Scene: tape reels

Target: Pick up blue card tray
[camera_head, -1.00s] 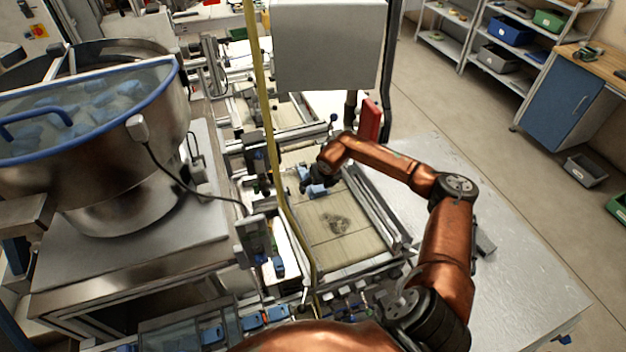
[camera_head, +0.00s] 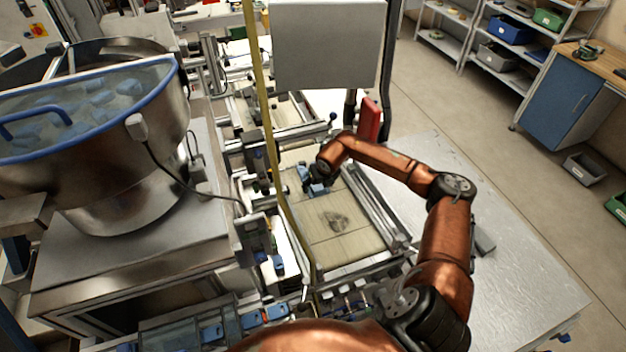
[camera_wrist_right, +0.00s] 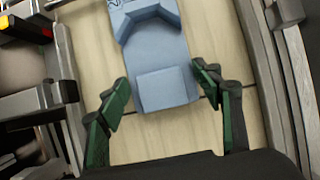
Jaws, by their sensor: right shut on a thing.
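The blue card tray (camera_wrist_right: 162,52) lies on the pale belt in the right wrist view, its far end cut off by the top edge. It also shows as a small blue patch in the head view (camera_head: 318,189), partly hidden by my gripper. My right gripper (camera_wrist_right: 160,82) has one green-padded finger on each side of the tray's near end and is shut on it. In the head view my right gripper (camera_head: 311,183) is small and reaches down over the belt from the right. My left gripper is not in view.
The pale belt (camera_head: 345,240) has metal side rails (camera_head: 378,210). A yellow post (camera_head: 267,130) stands left of my arm, and a grey panel (camera_head: 327,45) stands behind. A steel bowl of blue pieces (camera_head: 120,200) is at left.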

